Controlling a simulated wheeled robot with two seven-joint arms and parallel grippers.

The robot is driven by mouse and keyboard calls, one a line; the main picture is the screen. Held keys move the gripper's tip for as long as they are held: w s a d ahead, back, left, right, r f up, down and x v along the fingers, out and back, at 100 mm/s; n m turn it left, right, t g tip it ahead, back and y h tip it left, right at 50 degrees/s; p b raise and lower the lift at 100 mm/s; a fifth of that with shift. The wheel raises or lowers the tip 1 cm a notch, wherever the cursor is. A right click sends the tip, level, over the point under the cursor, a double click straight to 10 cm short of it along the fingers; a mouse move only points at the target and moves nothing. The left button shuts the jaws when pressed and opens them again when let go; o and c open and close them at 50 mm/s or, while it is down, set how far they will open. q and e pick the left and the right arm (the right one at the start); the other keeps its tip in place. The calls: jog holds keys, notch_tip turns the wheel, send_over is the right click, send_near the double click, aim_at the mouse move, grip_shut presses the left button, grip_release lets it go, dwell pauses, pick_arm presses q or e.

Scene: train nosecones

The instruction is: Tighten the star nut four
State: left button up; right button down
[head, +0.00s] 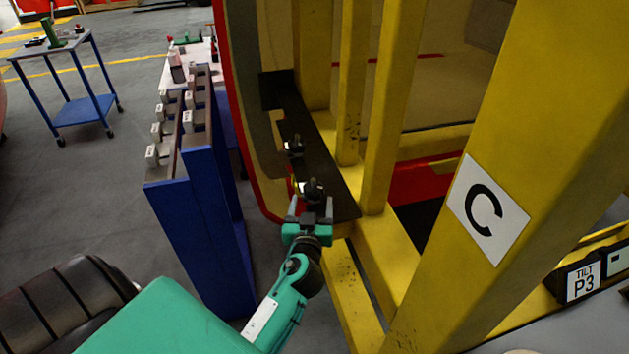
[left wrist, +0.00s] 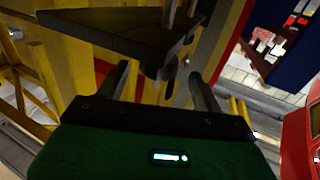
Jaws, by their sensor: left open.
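A dark clamp plate (head: 318,150) lies along the yellow frame beside the red-edged nosecone. Two dark star nuts show on it in the head view, a farther one (head: 295,147) and a nearer one (head: 313,188). I cannot read a number on either. My left gripper (head: 311,208) is open at the nearer star nut, its fingers partly covering it. In the left wrist view, the fingers of my left gripper (left wrist: 163,88) are apart, with a dark knob (left wrist: 158,68) beneath the plate (left wrist: 120,30) showing between their tips. Contact is unclear. My right gripper is out of view.
The yellow frame (head: 375,110) with a C sign (head: 487,210) stands close on the right. A blue rack (head: 195,205) with several labelled blocks stands on the left. A blue cart (head: 88,108) is farther back. Floor between them is clear.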

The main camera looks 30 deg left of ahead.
aim_at(314, 189)
pick_arm(q)
jog(key=p+x, duration=0.1)
jog(key=x, duration=0.5)
jog(key=shift+d+r+p, duration=0.1)
jog(key=shift+r+p, duration=0.05)
jog(key=shift+p, duration=0.2)
jog(key=shift+w+a, duration=0.3)
jog(key=shift+w, duration=0.15)
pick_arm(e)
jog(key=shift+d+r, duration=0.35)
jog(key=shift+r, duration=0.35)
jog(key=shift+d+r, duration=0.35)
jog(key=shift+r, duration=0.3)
pick_arm(q)
jog(key=c, duration=1)
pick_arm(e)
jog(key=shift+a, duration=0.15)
pick_arm(q)
jog(key=shift+m+h, duration=0.3)
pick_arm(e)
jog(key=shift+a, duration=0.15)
